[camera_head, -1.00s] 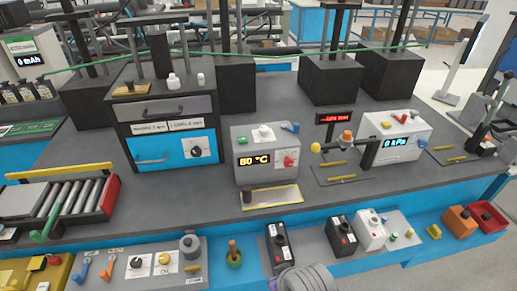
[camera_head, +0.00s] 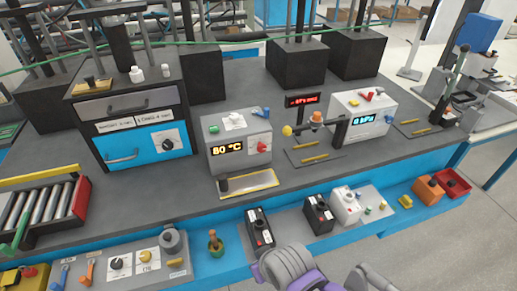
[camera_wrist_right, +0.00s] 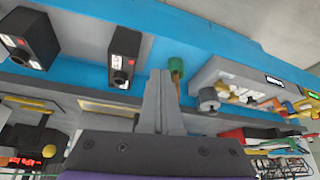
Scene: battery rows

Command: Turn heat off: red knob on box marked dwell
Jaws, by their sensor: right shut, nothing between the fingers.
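A grey box (camera_head: 222,153) with an orange "80 °C" display stands mid-table in the head view. A red knob (camera_head: 262,147) is on the right of its front; a white knob and a blue part are on top. I cannot read the word dwell on any box. My right gripper (camera_wrist_right: 160,85) shows in the right wrist view, its grey fingers shut and empty, near a small green bottle-like item (camera_wrist_right: 176,68). In the head view my grey and purple arm part is at the bottom, well in front of the grey box. My left gripper is not in view.
A blue-fronted oven (camera_head: 146,145) stands left of the grey box, and a white box (camera_head: 358,116) reading "0 kPa" stands right. A shallow yellow-edged tray (camera_head: 249,184) lies in front. Black switch boxes (camera_head: 258,231) line the blue front ledge (camera_head: 210,268).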

